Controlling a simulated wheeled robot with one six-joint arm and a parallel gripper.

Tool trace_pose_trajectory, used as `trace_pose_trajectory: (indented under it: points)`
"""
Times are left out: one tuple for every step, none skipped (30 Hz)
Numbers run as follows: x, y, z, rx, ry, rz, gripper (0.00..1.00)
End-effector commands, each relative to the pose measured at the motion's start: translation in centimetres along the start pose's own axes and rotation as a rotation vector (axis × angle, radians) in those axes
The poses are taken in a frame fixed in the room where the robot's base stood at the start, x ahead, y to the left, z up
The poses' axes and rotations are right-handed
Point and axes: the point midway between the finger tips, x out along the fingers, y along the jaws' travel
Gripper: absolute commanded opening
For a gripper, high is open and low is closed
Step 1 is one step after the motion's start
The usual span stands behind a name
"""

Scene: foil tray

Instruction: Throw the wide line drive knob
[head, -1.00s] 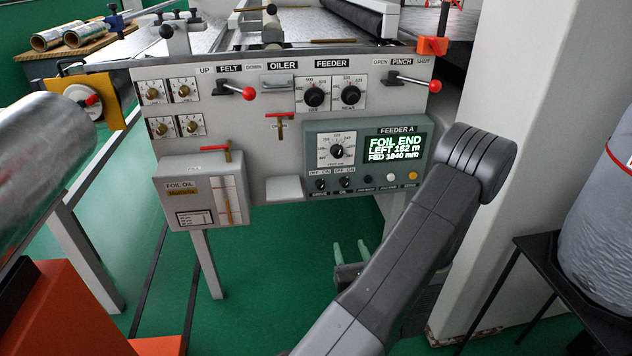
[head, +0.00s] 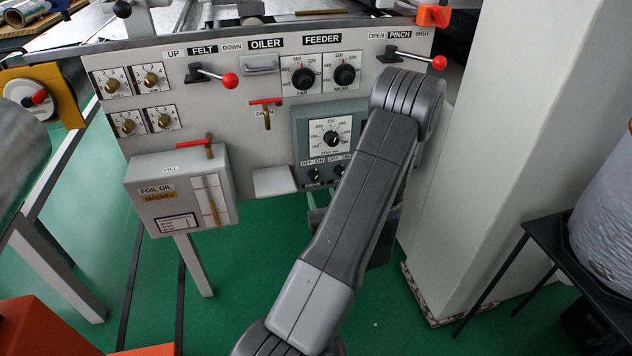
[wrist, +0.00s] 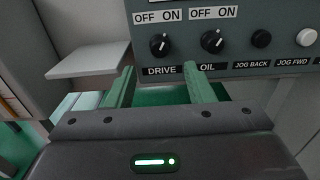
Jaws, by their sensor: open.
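The DRIVE knob (wrist: 160,45), small, round and black with a white mark, is under an OFF ON label on the grey-green feeder panel (wrist: 275,20). The OIL knob (wrist: 212,41) is just right of it. In the head view the DRIVE knob (head: 314,175) shows left of my arm. My gripper (wrist: 159,70) is open and empty, its two green fingers pointing at the panel. The fingertips appear just below the DRIVE knob, one on each side; I cannot tell the gap to the panel. In the head view my arm hides most of the gripper.
A pale shelf (wrist: 95,60) juts out left of the fingers. Black JOG BACK (wrist: 261,39) and white JOG FWD (wrist: 306,37) buttons sit to the right. A foil oil box (head: 180,190), red-knobbed levers and a pale column (head: 480,150) surround the panel.

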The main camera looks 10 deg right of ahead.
Motion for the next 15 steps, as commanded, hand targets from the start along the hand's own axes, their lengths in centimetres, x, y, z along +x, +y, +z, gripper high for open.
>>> trace_pose_trajectory:
  points:
    - [1.2, 0.2, 0.1, -0.002, -0.001, 0.005, 0.48]
    - [1.8, 0.2, 0.1, -0.002, -0.003, 0.004, 0.48]
    - [2.5, 0.2, 0.0, -0.002, -0.002, 0.005, 0.48]
    - [3.1, 0.1, 0.0, -0.001, -0.001, 0.004, 0.48]
    - [3.6, 0.1, 0.0, -0.001, -0.002, 0.004, 0.48]
    - [4.3, 0.2, 0.1, -0.001, -0.001, 0.004, 0.48]
    - [4.7, 0.1, 0.0, -0.001, -0.001, 0.002, 0.48]
    - [5.1, 0.1, 0.0, -0.001, -0.001, 0.002, 0.48]
    - [5.5, 0.1, 0.0, 0.0, -0.001, 0.003, 0.48]
    - [5.8, 0.1, 0.0, 0.0, 0.0, 0.003, 0.48]
    - [6.1, 0.1, 0.0, 0.0, 0.0, 0.002, 0.48]
    - [6.4, 0.0, 0.0, 0.0, 0.0, 0.001, 0.48]
    - [6.5, 0.0, 0.0, 0.0, 0.0, 0.0, 0.48]
    - [6.6, 0.0, 0.0, 0.0, 0.0, 0.0, 0.48]
    - [6.8, 0.0, 0.0, 0.001, 0.0, 0.0, 0.48]
